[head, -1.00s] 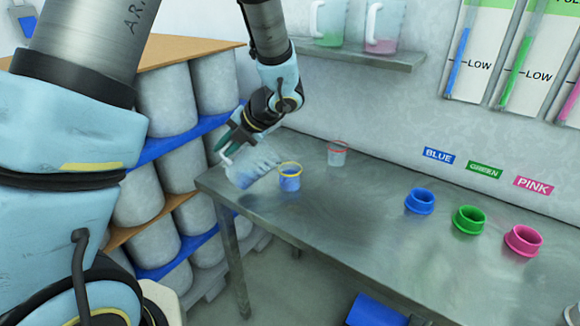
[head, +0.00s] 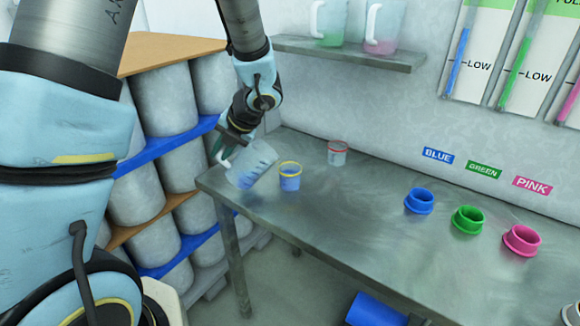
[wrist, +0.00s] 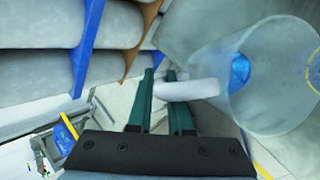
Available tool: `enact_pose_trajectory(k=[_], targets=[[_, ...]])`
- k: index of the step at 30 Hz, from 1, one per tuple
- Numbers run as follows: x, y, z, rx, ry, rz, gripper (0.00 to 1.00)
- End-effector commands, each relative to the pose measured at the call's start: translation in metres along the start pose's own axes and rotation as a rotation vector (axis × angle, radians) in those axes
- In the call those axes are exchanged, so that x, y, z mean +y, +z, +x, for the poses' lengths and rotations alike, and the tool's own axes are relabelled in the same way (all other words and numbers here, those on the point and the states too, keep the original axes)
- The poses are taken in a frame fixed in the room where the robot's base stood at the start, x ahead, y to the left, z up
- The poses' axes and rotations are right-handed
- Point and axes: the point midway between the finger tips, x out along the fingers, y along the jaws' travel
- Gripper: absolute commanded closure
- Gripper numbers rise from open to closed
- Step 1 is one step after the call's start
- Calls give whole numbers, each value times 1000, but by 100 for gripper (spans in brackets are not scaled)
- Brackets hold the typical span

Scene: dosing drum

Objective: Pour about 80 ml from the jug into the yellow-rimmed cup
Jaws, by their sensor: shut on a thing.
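The clear jug (head: 254,166) is held tilted toward the right, low over the left end of the metal table, just left of the yellow-rimmed cup. Some blue liquid (wrist: 240,70) shows inside it in the wrist view. My gripper (head: 222,148) is shut on the jug's pale handle (wrist: 195,88), at the jug's left side. The yellow-rimmed cup (head: 290,178) stands upright on the table with blue liquid in it; its exact level is too small to read. Its rim shows at the wrist view's right edge (wrist: 314,70). No stream is visible between jug and cup.
A red-rimmed cup (head: 338,153) stands behind on the table (head: 345,215). Blue (head: 419,201), green (head: 468,220) and pink (head: 522,240) collars sit to the right. A shelf (head: 350,52) above holds two more jugs. Drums (head: 165,100) are racked at left. The table's middle is clear.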

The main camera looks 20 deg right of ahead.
Motion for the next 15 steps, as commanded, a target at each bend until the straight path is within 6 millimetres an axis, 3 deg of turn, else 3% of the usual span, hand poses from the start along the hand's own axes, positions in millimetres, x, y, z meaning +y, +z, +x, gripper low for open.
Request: enact_pose_trajectory(k=[15], targets=[[15,-21,44,-70,-322,-146,100]])
